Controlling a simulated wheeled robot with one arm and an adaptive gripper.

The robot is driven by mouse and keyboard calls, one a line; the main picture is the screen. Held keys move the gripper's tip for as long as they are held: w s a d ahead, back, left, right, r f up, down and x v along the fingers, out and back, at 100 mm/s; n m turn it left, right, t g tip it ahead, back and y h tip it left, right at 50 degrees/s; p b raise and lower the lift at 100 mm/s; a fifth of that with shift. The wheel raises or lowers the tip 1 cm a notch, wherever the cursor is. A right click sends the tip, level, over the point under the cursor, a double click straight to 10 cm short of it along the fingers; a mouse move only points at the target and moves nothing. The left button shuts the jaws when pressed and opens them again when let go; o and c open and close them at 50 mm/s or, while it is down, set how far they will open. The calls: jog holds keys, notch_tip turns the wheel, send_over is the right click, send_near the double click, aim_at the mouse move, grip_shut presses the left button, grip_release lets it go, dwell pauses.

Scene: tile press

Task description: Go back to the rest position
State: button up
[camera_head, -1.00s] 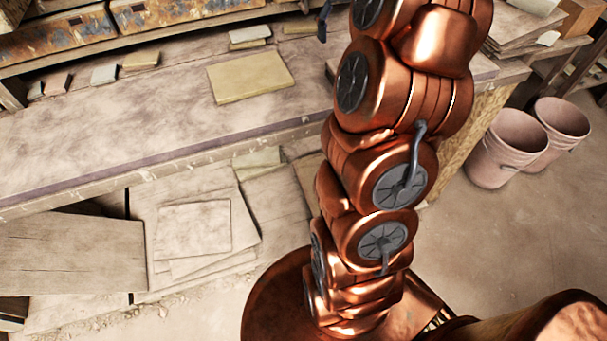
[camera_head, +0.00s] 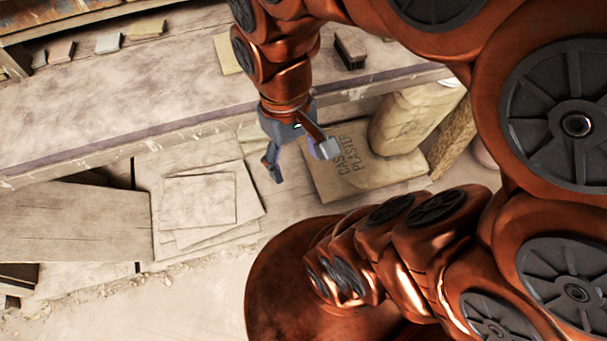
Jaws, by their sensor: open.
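My gripper (camera_head: 300,163) hangs at the end of my copper-coloured arm, in the middle of the head view. It points downward, its fingers are apart and nothing is between them. In the picture it lies over the front of the workbench (camera_head: 120,105), just left of a plaster sack on the lower level. My arm arches across the upper right and hides much of that side.
A yellowish tile (camera_head: 226,55) and a dark brush-like block (camera_head: 350,50) lie on the bench. Small tiles (camera_head: 108,43) line its back. Below are stacked boards (camera_head: 200,200), a wooden panel (camera_head: 70,222) and plaster sacks (camera_head: 360,170). Floor (camera_head: 110,312) is clear at lower left.

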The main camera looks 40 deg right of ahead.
jog(key=s, duration=0.1)
jog(key=s+f, duration=0.1)
jog(key=s, duration=0.1)
jog(key=shift+s+a+f, duration=0.15)
jog(key=shift+a+f, duration=0.2)
jog(key=shift+f, duration=0.05)
jog(key=shift+r, duration=0.15)
